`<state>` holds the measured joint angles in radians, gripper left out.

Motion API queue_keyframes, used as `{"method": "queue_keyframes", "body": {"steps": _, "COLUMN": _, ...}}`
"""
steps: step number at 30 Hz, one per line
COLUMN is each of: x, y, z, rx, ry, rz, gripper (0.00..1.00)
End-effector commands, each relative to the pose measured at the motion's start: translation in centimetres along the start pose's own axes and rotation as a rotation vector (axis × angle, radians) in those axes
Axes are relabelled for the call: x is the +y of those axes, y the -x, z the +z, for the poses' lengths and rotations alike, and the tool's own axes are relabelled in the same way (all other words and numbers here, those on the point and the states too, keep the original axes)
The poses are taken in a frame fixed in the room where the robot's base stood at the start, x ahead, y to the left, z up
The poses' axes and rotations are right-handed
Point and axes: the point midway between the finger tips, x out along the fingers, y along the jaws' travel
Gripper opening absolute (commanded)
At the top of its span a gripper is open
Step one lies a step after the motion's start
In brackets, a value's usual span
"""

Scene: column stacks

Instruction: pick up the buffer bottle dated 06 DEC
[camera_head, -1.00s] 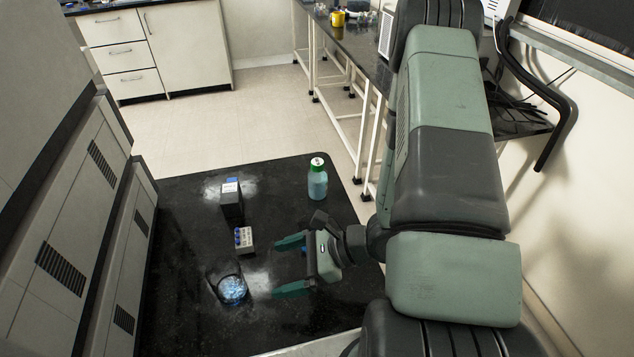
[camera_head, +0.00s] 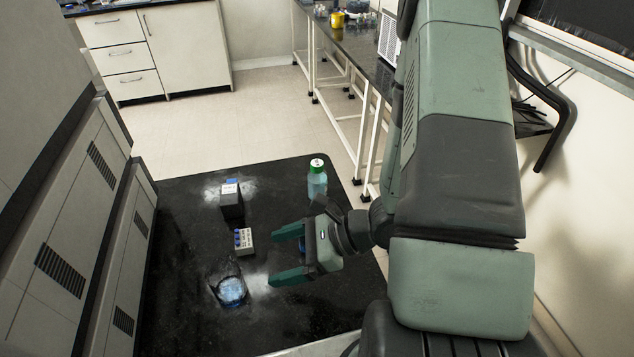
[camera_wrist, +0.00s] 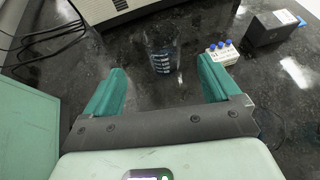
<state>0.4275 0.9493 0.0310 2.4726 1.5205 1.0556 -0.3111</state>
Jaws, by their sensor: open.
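A bottle (camera_head: 317,183) with blue-green contents and a green-and-white cap stands upright near the far right of the black bench top (camera_head: 185,255). Its date cannot be read, and its lower part is partly hidden by my wrist. My gripper (camera_head: 274,257) is open and empty, nearer the camera than this bottle, with its fingers pointing left. A small blue patch (camera_head: 302,245) shows beside the gripper; I cannot tell what it belongs to. In the wrist view my gripper (camera_wrist: 162,70) has its fingers wide apart with nothing between them, and no bottle is visible there.
A glass beaker (camera_head: 231,291) with blue markings stands left of my fingertips; it also shows ahead in the wrist view (camera_wrist: 163,60). A small rack with blue-capped vials (camera_head: 244,242) and a dark box (camera_head: 232,204) stand behind it. Grey cabinets (camera_head: 65,230) border the left side.

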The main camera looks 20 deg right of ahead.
Motion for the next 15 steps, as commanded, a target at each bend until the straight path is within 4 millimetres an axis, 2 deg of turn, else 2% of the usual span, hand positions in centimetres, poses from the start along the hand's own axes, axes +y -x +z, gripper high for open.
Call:
{"method": "queue_keyframes", "body": {"steps": 1, "x": -0.3, "y": 0.3, "z": 0.4, "rx": -0.005, "ry": -0.003, "rz": -0.013, "gripper": 0.90}}
{"method": "queue_keyframes", "body": {"steps": 8, "x": -6.4, "y": 1.1, "z": -0.8, "rx": -0.119, "ry": -0.074, "rz": -0.238, "gripper": 0.90}}
{"method": "queue_keyframes", "body": {"steps": 15, "x": -13.4, "y": 4.2, "z": -2.3, "rx": -0.251, "ry": -0.142, "rz": -0.522, "gripper": 0.90}}
